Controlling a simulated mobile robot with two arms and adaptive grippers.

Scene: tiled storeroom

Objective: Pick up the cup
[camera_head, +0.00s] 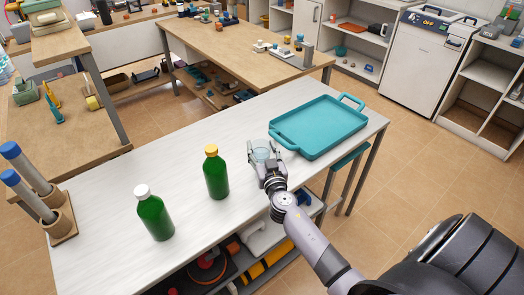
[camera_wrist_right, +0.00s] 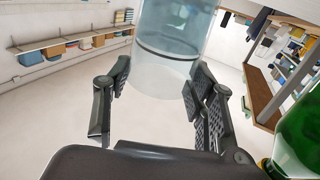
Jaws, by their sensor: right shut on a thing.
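The cup is a clear, bluish, see-through cup (camera_head: 262,152) over the white table, left of the teal tray. It also shows large in the right wrist view (camera_wrist_right: 168,50), between the two fingers. My right gripper (camera_head: 266,160) is shut on the cup, with a finger on each side of it; in the wrist view the right gripper (camera_wrist_right: 155,92) has its pads near the cup's lower part. I cannot tell whether the cup touches the table. My left gripper is not in view.
A teal tray (camera_head: 318,127) lies right of the cup. A yellow-capped green bottle (camera_head: 216,175) and a white-capped green bottle (camera_head: 154,217) stand to the left on the white table (camera_head: 105,190). A wooden holder with blue-topped tubes (camera_head: 62,226) is at the left end.

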